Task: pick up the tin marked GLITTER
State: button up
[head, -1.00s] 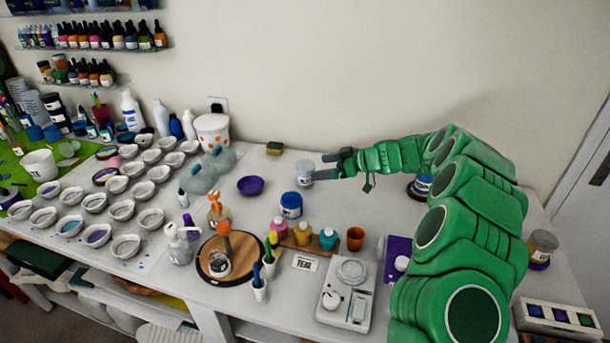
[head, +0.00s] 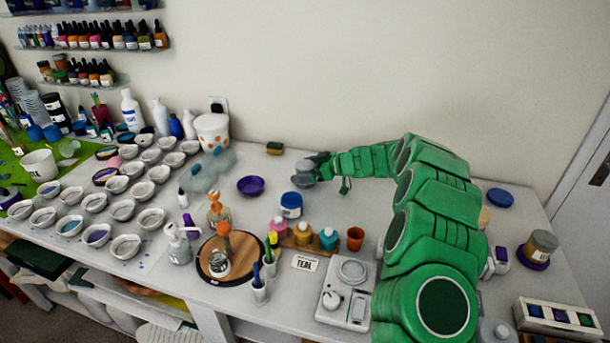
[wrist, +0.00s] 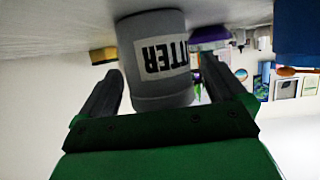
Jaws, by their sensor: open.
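The grey tin (wrist: 155,85) with a white label fills the middle of the wrist view, which is upside down. My gripper (wrist: 160,64) is open, with one finger on each side of the tin. I cannot tell whether either finger touches it. In the head view the tin (head: 298,174) stands near the back of the table, partly hidden by my gripper (head: 316,167).
A blue-lidded tin (head: 291,205) stands just in front. A purple bowl (head: 250,186) is to the left and a sponge (head: 274,148) lies behind by the wall. Bottles on a wooden stand (head: 300,240) and an orange cup (head: 355,238) are nearer the front.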

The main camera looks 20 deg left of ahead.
jog(key=c, duration=1.2)
jog(key=shift+o, duration=0.2)
